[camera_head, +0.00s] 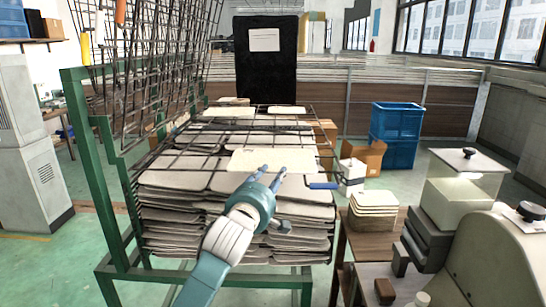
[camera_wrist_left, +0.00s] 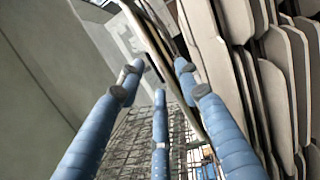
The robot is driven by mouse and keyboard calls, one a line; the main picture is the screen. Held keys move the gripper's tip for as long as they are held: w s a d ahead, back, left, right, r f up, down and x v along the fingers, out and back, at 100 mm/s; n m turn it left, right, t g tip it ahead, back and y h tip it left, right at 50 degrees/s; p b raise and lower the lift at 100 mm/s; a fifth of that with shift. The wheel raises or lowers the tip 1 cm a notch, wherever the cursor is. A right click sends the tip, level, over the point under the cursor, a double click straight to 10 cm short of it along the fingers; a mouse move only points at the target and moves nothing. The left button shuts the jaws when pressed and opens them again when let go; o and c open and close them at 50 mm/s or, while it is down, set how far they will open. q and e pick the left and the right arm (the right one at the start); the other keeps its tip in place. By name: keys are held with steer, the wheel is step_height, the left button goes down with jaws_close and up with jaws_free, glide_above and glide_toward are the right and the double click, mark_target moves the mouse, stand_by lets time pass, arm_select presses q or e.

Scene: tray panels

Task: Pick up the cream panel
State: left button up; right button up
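The cream panel (camera_head: 272,158) lies flat on top of the stacked grey panels in the wire rack, near the middle of the head view. My left gripper (camera_head: 272,171) is at its near edge, with its blue fingers spread apart. In the left wrist view, the gripper (camera_wrist_left: 159,66) has its fingers apart, and a thin pale panel edge (camera_wrist_left: 152,45) runs up between the fingertips. Whether the fingers touch it cannot be told. My right gripper is not in view.
Stacked grey panels (camera_head: 180,184) fill the rack on a green frame (camera_head: 101,165). More cream panels (camera_head: 229,112) lie farther back. A wire mesh side (camera_head: 135,50) rises at left. A small panel stack (camera_head: 373,212) stands on a table at right. Blue crates (camera_head: 395,135) are behind.

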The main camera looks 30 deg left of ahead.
arm_select(q)
steer(key=shift+x, duration=0.9)
steer(key=shift+c, duration=0.8)
jaws_close()
